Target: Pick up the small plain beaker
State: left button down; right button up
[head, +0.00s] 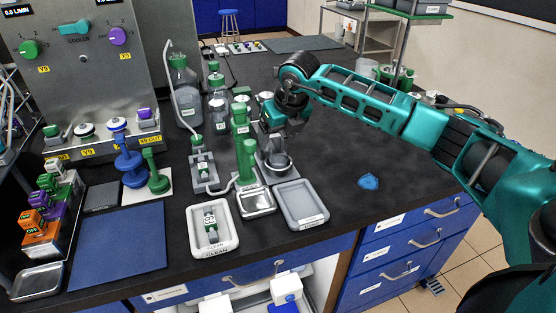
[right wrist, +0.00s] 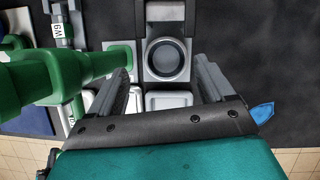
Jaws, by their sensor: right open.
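The small plain beaker (head: 280,164) looks like a round grey cup, seen in the head view on a grey stand behind the trays. In the right wrist view its round open mouth (right wrist: 166,60) faces the camera. My right gripper (head: 274,140) is just above and behind the beaker in the head view. In the right wrist view its two fingers (right wrist: 161,68) are open and spread to either side of the beaker, with nothing between them gripped. Whether the fingertips are at the beaker's height I cannot tell. My left gripper is not in view.
A tall green stand (head: 241,145) is close on the left of the beaker. A grey tray (head: 320,222), a small metal tray (head: 257,211) and a white tray labelled CLEAN (head: 228,242) lie in front. A blue piece (head: 369,181) lies to the right, amid free black bench.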

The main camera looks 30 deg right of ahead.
aim_at(278, 149)
jog(key=x, duration=0.5)
jog(key=shift+s+d+f, duration=0.1)
jog(key=shift+s+d, duration=0.15)
jog(key=shift+s, duration=0.2)
jog(key=shift+w+f, duration=0.25)
jog(key=shift+f, duration=0.2)
jog(key=shift+r, duration=0.1)
jog(key=c, duration=1.2)
